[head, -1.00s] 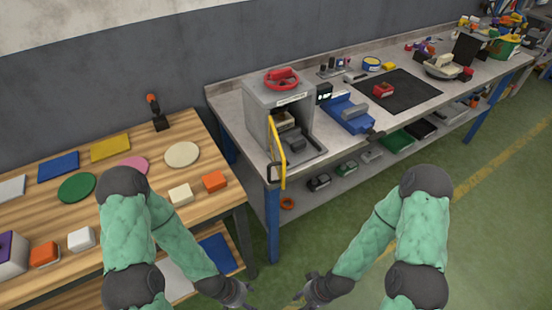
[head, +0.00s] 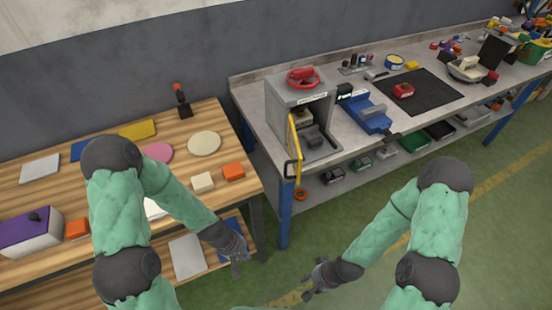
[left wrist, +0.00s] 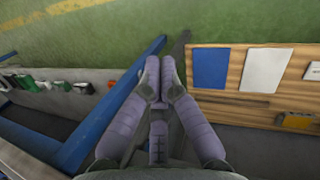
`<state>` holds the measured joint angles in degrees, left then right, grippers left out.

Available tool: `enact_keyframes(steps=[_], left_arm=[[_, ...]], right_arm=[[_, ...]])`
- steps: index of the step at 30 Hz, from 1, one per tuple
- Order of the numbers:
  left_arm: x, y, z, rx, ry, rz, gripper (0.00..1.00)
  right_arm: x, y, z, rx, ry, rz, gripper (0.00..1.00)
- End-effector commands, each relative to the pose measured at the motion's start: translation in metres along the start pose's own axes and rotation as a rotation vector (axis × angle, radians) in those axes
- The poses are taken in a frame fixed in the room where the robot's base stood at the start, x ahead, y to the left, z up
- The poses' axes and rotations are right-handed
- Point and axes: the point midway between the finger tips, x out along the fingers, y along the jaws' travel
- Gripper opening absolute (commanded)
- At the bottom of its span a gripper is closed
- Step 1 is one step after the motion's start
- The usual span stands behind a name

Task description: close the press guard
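The press (head: 294,102) is a grey box with a red handwheel (head: 303,77) on top, standing at the near left end of the grey workbench. Its guard (head: 292,148) is a yellow frame with a dark handle, swung out at the left of the press's front, so the front stands open. My left gripper (head: 238,264) is below and left of the guard, apart from it. In the left wrist view its fingers (left wrist: 159,68) are together with nothing between them. My right gripper (head: 312,287) is low over the floor, apart from the press; its fingers are too small to judge.
The grey workbench (head: 258,118) carries a blue vise (head: 364,113) right of the press and a black mat (head: 430,92). A wooden table (head: 110,185) with coloured plates and blocks stands at the left. Green floor (head: 350,215) lies open before the bench.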

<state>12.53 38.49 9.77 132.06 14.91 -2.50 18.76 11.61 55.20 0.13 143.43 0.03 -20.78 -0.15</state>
Motion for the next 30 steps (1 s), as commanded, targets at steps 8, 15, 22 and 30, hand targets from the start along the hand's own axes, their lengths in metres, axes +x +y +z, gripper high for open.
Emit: enact_keyframes(steps=[8,15,22,30], left_arm=[[-0.148,0.074,-0.022,-0.580,-0.079,0.132,0.00],[-0.267,0.136,-0.025,-0.960,-0.243,0.281,0.00],[-0.317,0.163,-0.023,-1.098,-0.345,0.344,0.00],[-0.294,0.174,-0.020,-1.106,-0.354,0.344,0.00]], right_arm=[[-0.069,-0.025,0.003,0.000,0.000,0.000,0.40],[-0.110,-0.039,0.004,0.000,0.000,0.000,0.40],[-0.123,-0.044,0.005,0.000,0.000,0.000,0.40],[-0.116,-0.041,0.005,0.000,-0.001,0.000,0.40]])
